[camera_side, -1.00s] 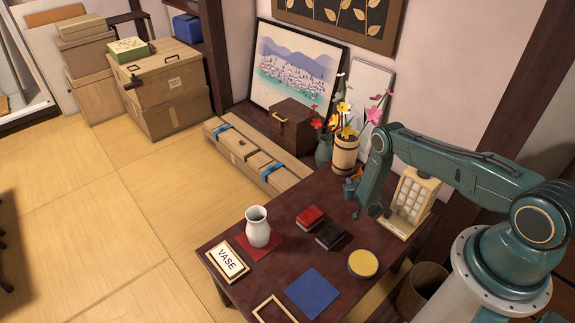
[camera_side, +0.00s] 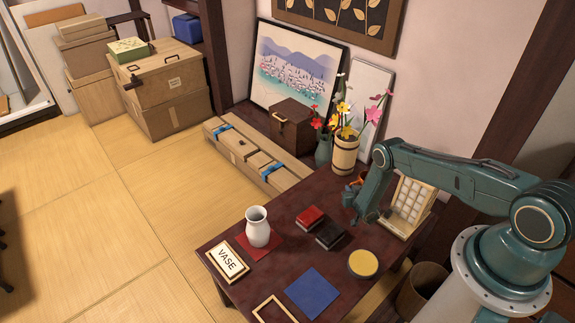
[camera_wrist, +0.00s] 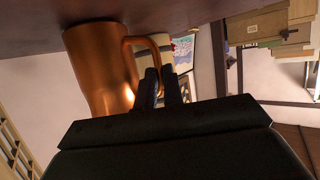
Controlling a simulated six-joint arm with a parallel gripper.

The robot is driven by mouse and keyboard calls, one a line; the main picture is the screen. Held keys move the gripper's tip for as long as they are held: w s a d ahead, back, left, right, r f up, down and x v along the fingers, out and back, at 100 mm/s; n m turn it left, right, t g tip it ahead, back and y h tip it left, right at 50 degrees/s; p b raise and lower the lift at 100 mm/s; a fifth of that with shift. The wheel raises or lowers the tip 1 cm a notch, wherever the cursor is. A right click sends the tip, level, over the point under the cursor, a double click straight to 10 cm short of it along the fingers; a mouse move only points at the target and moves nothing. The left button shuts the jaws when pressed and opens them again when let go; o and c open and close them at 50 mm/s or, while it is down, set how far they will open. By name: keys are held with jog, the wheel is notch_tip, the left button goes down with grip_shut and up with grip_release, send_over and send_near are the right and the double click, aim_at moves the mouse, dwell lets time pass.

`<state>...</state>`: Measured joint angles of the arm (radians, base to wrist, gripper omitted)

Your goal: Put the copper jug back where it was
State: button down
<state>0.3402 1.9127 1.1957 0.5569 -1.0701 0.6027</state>
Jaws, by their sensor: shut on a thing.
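The copper jug (camera_wrist: 98,70) is large at the upper left of the wrist view, its handle (camera_wrist: 152,45) reaching toward my fingers. The picture is upside down there, with the brown tabletop (camera_wrist: 150,12) along the top. My gripper (camera_wrist: 165,80) is shut on the jug's handle. The jug's end lies against the tabletop in that view; I cannot tell whether it touches. In the side view only a small orange piece of the jug (camera_side: 359,180) shows behind my arm, near the paper lamp.
The paper lamp (camera_side: 409,202) stands close right of my arm, and the wooden flower bucket (camera_side: 345,157) stands behind it. A red box (camera_side: 310,216), a black box (camera_side: 330,236), a yellow round (camera_side: 363,263) and a white vase (camera_side: 257,228) occupy the front table.

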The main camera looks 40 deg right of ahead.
jog(key=shift+f, duration=0.1)
jog(key=c, duration=1.5)
grip_release()
jog(key=shift+v, duration=5.95)
jog(key=shift+w+r, duration=0.15)
jog(key=shift+r, duration=0.1)
